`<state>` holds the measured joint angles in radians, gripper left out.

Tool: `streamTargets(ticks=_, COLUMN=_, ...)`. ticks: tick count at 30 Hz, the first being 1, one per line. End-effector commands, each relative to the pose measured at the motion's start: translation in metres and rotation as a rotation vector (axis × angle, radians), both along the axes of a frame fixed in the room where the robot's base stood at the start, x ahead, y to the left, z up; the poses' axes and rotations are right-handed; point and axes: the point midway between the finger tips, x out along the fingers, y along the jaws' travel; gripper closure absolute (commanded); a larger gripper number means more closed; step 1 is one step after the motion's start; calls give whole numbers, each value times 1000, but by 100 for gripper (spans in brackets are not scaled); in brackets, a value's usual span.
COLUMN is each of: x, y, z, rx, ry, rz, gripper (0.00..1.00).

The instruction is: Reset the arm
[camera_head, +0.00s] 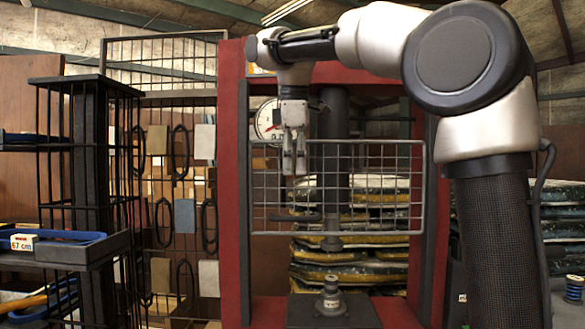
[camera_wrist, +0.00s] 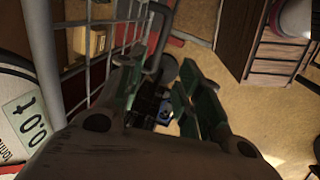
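My gripper (camera_head: 294,165) points down at the upper left of the wire mesh guard (camera_head: 357,232) on the red press frame (camera_head: 232,190). Its two fingers are apart. The wrist view also shows my gripper (camera_wrist: 160,92) with a gap between the fingers and nothing held. The guard's bars (camera_wrist: 92,50) pass close beside the left finger in that view; I cannot tell whether they touch. My arm reaches in from the right, bent high over the guard.
A dial gauge (camera_head: 265,122) sits behind my gripper; its face (camera_wrist: 20,120) reads 0.0 t. Stacked sacks (camera_head: 350,255) lie behind the guard. A metal piece (camera_head: 332,297) stands on the press base. A black rack (camera_head: 95,170) and blue tray (camera_head: 70,246) are at left.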

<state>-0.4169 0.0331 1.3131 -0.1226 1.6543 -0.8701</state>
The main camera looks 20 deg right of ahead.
Motion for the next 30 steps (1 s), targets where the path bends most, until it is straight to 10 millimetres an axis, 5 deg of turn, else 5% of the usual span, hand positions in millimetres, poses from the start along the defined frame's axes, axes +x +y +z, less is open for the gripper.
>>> streamTargets(ticks=6, x=-4, y=-6, z=-2, rx=6, ry=-4, rz=-22, gripper=65)
streamTargets(ticks=11, x=-40, y=-47, z=-26, rx=64, ry=-39, rz=-216, gripper=65)
streamTargets(ticks=15, x=-101, y=-99, z=-80, rx=161, ry=-94, rz=-528, gripper=65)
streamTargets(ticks=21, x=-191, y=-144, z=-178, rx=303, ry=-164, rz=-952, gripper=65)
streamTargets(ticks=25, x=-227, y=-155, z=-225, rx=365, ry=-192, rz=-1127, gripper=65)
streamTargets(ticks=30, x=-244, y=-159, z=-249, rx=397, ry=-207, rz=-1217, gripper=65)
